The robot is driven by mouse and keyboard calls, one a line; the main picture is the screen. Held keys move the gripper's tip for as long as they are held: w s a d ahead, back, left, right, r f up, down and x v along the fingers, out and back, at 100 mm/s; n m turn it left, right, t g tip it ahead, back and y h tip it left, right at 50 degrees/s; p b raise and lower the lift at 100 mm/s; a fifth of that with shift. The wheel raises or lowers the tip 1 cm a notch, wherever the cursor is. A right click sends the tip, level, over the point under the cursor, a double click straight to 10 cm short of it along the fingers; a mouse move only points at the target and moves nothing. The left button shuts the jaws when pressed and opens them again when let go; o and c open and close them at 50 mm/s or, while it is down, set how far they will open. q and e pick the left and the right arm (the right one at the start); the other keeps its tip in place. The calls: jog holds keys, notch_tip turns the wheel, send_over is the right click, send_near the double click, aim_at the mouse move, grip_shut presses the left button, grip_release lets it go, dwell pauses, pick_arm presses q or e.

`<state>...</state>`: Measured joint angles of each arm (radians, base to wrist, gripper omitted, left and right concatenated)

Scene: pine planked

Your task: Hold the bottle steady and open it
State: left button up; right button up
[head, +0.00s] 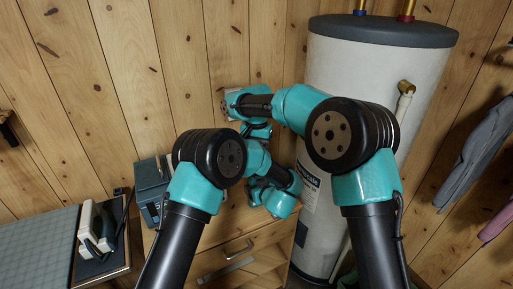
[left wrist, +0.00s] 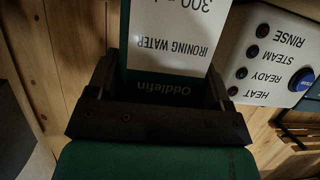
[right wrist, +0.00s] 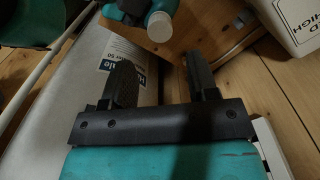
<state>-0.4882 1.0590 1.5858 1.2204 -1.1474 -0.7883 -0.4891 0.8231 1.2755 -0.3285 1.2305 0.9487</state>
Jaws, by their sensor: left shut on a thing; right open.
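The bottle (left wrist: 176,35) is dark green with a white label reading "IRONING WATER", upside down in the left wrist view. My left gripper (left wrist: 160,78) is shut on it, with a finger on each side of its body. In the right wrist view a pale, round cap-like end (right wrist: 159,25) shows at the top beside teal parts; it looks like the bottle's top. My right gripper (right wrist: 158,75) is open and empty, its fingers apart and short of that end. In the head view my arms hide the bottle and most of both grippers.
A white water heater (head: 350,70) stands close on the right. A wooden drawer cabinet (head: 240,262) is below my arms. An iron (head: 95,228) rests at the left beside a grey-green board (head: 35,245). A white panel with buttons (left wrist: 275,50) is right of the bottle. Clothes (head: 478,150) hang at right.

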send_over(251, 182)
jog(key=w+d, duration=0.2)
jog(key=shift+w+f, duration=0.15)
jog(key=shift+f, duration=3.65)
jog(key=shift+c, duration=0.3)
jog(key=c, duration=0.9)
jog(key=n, duration=0.6)
jog(key=shift+n, duration=0.4)
jog(key=o, duration=1)
jog(key=shift+o, duration=0.2)
jog(key=shift+r, duration=0.1)
